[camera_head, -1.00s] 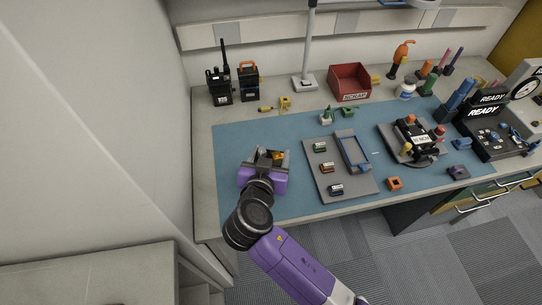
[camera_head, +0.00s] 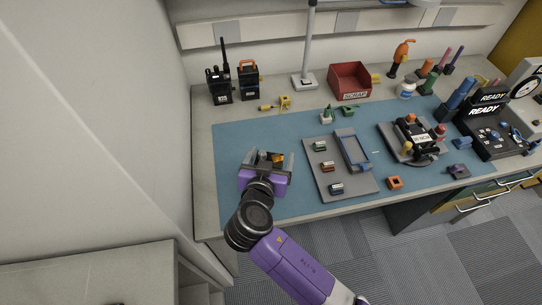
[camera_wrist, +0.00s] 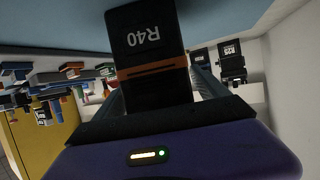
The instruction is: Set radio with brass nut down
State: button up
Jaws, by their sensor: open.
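My gripper (camera_head: 266,160) is open over the left part of the blue mat (camera_head: 232,140). A dark radio (camera_head: 277,157) is between its spread fingers, with an orange part showing in the head view. In the wrist view the radio (camera_wrist: 150,40) is black, with an upside-down R40 label and a copper-orange band. Its far end meets the blue mat in that picture. The purple gripper body hides its near end. No brass nut can be made out on it.
Two other radios (camera_head: 219,86) (camera_head: 248,82) stand at the back left of the bench. A grey tray (camera_head: 326,186) with small parts lies to the right of my gripper. A red scrap bin (camera_head: 350,80) stands at the back. Mat at the front left is clear.

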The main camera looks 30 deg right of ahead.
jog(key=shift+r, duration=0.25)
jog(key=b+v, duration=0.2)
jog(key=v, duration=1)
jog(key=shift+f, duration=0.2)
